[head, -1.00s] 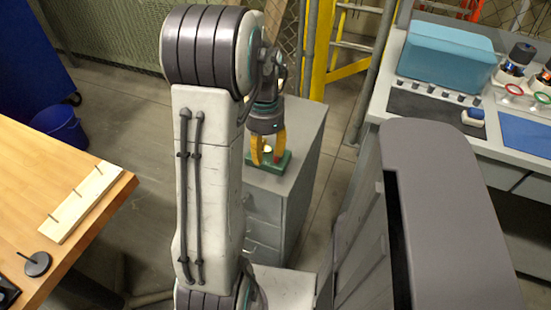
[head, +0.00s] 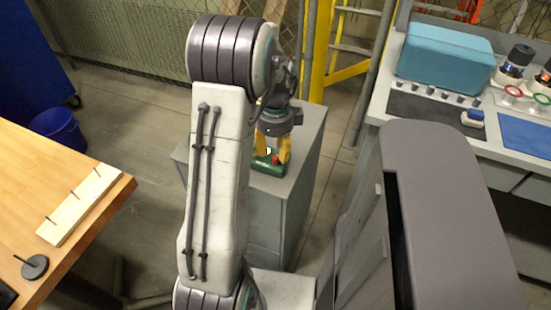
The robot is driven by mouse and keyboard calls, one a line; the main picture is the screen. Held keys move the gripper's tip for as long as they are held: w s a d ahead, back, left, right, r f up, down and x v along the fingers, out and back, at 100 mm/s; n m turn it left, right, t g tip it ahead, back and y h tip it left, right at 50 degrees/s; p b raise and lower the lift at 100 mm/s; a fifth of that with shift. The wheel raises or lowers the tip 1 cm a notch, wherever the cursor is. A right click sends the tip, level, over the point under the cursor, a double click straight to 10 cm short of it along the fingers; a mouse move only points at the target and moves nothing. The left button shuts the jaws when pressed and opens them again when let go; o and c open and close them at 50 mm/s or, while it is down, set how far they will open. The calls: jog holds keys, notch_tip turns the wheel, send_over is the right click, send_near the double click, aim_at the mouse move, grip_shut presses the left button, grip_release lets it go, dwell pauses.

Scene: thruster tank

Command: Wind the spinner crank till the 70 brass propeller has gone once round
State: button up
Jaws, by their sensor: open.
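My gripper (head: 272,154) points down, its yellow fingers open over a green device (head: 266,169) on top of a grey cabinet (head: 296,165). A small red knob (head: 276,160) shows between the fingers, close to the right one. I cannot tell whether a finger touches it. A small pale spot also shows between the fingers, too small to identify. The crank arm and any brass propeller cannot be made out. My upper arm and the fingers hide part of the device.
A wooden table (head: 95,235) with a pegged board (head: 80,205) and a black disc (head: 35,266) is at left. A blue bucket (head: 58,128) stands behind it. A workbench (head: 390,122) with a teal case (head: 445,58) is at right. Yellow ladder rails (head: 318,50) rise behind the cabinet.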

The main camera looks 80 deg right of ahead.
aim_at(276, 158)
jog(key=shift+f, duration=1.9)
jog(key=shift+o, duration=0.3)
grip_shut()
